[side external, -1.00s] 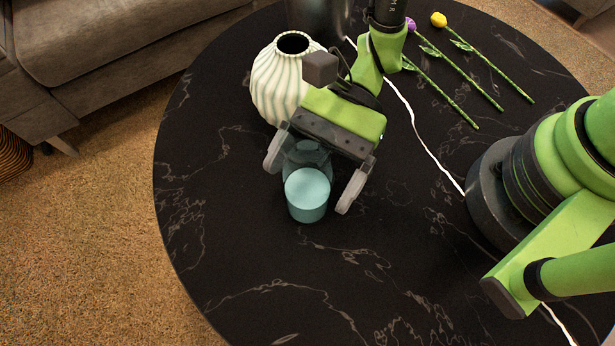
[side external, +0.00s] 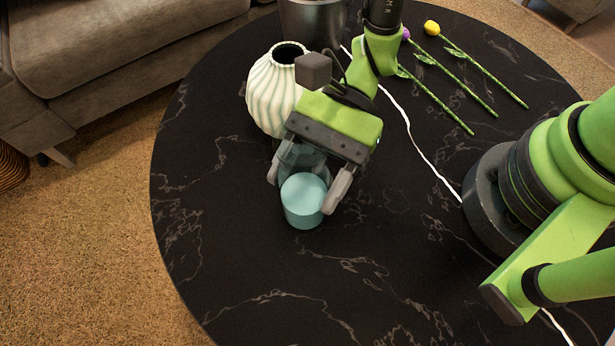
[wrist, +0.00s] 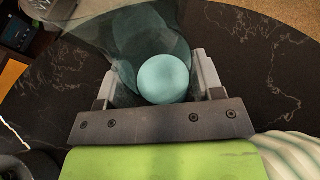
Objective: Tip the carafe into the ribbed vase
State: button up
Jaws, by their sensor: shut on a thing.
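The carafe (side external: 303,205) is clear glass with pale teal liquid in its lower part, and stands on the dark table in the side view. It also shows in the wrist view (wrist: 164,79), between the fingers. My gripper (side external: 303,192) is shut on the carafe, one finger on each side; its body hides the carafe's upper part in the side view. The ribbed vase (side external: 270,95) is cream with wavy green-grey ribs and a dark round mouth. It stands upright behind and left of my gripper, partly covered by it. Its ribbed side shows at the lower right in the wrist view (wrist: 290,150).
The round black marble table (side external: 230,250) has free room at the front and left. Several flowers with green stems (side external: 455,85) lie at the back right. A dark metal pot (side external: 312,25) stands behind the vase. A sofa (side external: 110,60) is beyond the table.

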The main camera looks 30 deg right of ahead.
aim_at(315, 121)
notch_tip(315, 121, up, 8)
jog(key=shift+f, duration=0.1)
jog(key=shift+w+d+r, duration=0.1)
jog(key=shift+w+r, duration=0.1)
jog(key=shift+r, duration=0.1)
jog(key=w+d+m+t+y, duration=0.1)
jog(key=w+d+m+t, duration=0.2)
jog(key=w+d+m, duration=0.4)
jog(key=shift+w+r+m+t, duration=0.25)
jog(key=shift+m+t, duration=0.15)
jog(key=shift+s+f+m+g, duration=0.5)
jog(key=shift+s+f+m, duration=0.25)
jog(key=shift+f+m, duration=0.05)
jog(key=shift+s+m+g+y, duration=0.4)
jog(key=shift+s+m+g, duration=0.1)
jog(key=shift+s+m, duration=0.25)
